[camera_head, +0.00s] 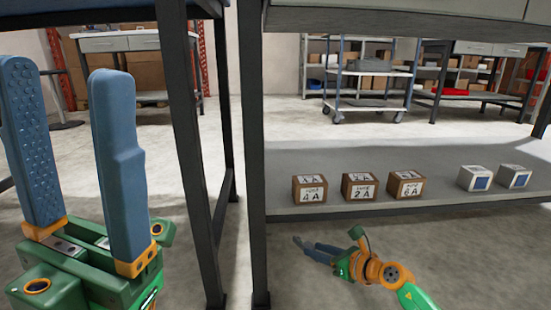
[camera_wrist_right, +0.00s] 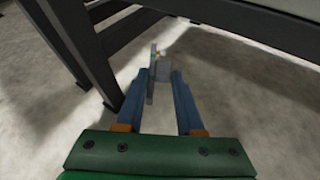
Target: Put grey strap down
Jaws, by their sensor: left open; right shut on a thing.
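My left gripper (camera_head: 63,72) is open and empty, with its two blue fingers pointing up at the left of the head view. My right gripper (camera_head: 305,243) is low, over the grey floor, in front of and below the shelf edge. In the right wrist view its blue fingers (camera_wrist_right: 163,76) are shut on a small grey thing (camera_wrist_right: 164,70), which appears to be the grey strap. Its exact shape is hard to tell, and the fingers hide part of it. I cannot tell whether it touches the floor.
A low grey shelf (camera_head: 420,160) bears brown labelled boxes (camera_head: 361,187) and white boxes with blue panels (camera_head: 474,177). Dark table legs (camera_head: 252,150) stand between my grippers. A wheeled cart (camera_head: 366,88) stands behind. Floor around the right gripper looks clear.

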